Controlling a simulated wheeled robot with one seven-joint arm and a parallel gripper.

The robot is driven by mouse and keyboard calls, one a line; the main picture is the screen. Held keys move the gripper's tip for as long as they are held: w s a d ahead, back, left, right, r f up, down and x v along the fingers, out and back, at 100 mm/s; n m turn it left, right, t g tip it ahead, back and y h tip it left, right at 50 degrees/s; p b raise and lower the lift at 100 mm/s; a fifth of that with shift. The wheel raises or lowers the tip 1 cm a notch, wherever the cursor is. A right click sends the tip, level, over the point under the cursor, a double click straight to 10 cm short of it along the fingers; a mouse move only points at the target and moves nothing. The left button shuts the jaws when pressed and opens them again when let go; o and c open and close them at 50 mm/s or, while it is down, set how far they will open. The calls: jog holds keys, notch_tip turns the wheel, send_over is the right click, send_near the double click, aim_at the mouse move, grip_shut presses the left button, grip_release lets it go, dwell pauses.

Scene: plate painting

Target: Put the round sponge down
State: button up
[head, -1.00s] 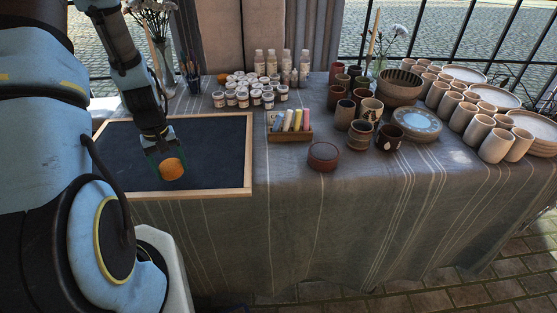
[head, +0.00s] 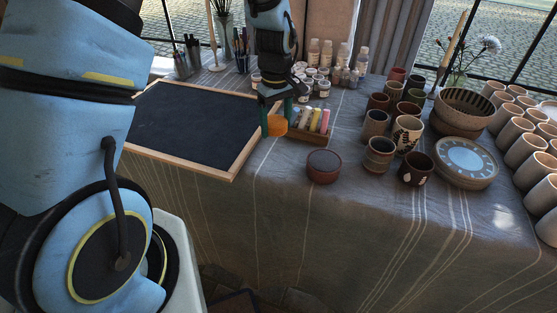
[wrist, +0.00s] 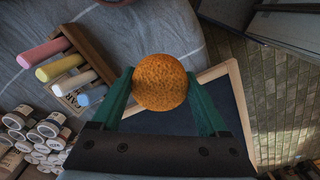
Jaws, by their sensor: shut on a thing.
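The round sponge (head: 276,126) is orange and sits between the green fingers of my gripper (head: 277,118). In the wrist view the sponge (wrist: 160,82) is held between both fingertips of my gripper (wrist: 160,90), which is shut on it. In the head view it hangs near the right edge of the framed blackboard (head: 185,125), just left of the chalk box. The wrist view shows the wooden frame and dark surface of the board (wrist: 228,90) behind the sponge. I cannot tell how high the sponge is above the table.
A wooden box of chalks (head: 308,135) lies close to the right of my gripper. A round reddish-brown lidded pot (head: 323,166) stands in front of it. Cups (head: 380,154), a plate stack (head: 464,162) and paint jars (wrist: 52,124) stand around. The cloth left of the pot is clear.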

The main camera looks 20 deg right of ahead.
aim_at(276, 160)
notch_tip(276, 160, down, 9)
jog(key=p, duration=0.3)
jog(key=shift+f, duration=0.3)
jog(key=shift+f, duration=0.1)
dwell(0.3)
jog(key=shift+f+b, duration=0.35)
jog(key=shift+b, duration=0.1)
jog(key=shift+f, duration=0.15)
